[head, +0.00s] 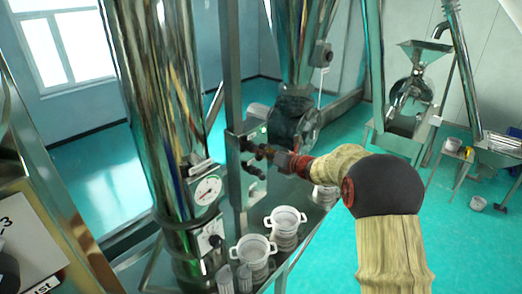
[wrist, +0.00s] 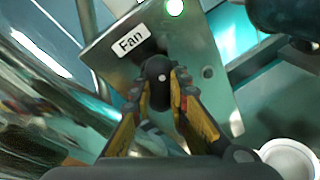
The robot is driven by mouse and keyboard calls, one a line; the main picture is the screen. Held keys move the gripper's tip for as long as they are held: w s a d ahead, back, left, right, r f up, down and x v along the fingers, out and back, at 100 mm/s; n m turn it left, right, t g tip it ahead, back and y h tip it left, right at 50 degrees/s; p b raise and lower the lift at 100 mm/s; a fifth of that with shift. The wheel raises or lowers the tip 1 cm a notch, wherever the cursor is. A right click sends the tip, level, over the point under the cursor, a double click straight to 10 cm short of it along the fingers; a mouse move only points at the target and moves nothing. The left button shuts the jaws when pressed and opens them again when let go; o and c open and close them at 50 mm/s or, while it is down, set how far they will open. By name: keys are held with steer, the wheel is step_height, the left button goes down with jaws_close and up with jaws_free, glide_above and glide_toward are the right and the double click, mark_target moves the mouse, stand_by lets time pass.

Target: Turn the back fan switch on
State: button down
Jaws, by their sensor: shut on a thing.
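My gripper (wrist: 160,92) is shut on a black rotary knob (wrist: 157,72), the fan switch, in the wrist view. One finger sits on each side of the knob, and a pale dot shows on its face. The knob is on a metal panel (wrist: 105,48) with a white label reading "Fan" (wrist: 132,39) just above it. A bright greenish-white light (wrist: 175,7) shows at the panel's top. In the head view my gripper (head: 252,150) reaches left to the panel on a post, and the fingers hide the knob there.
A steel column with a round gauge (head: 207,190) stands left of the panel. White pots (head: 285,217) stand on the ledge below. A dark motor housing (head: 296,118) is close behind my gripper. Open green floor (head: 462,235) lies to the right.

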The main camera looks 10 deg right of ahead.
stand_by(0.4)
steer(key=c, duration=1.7)
jaws_free()
steer(key=v, duration=1.2)
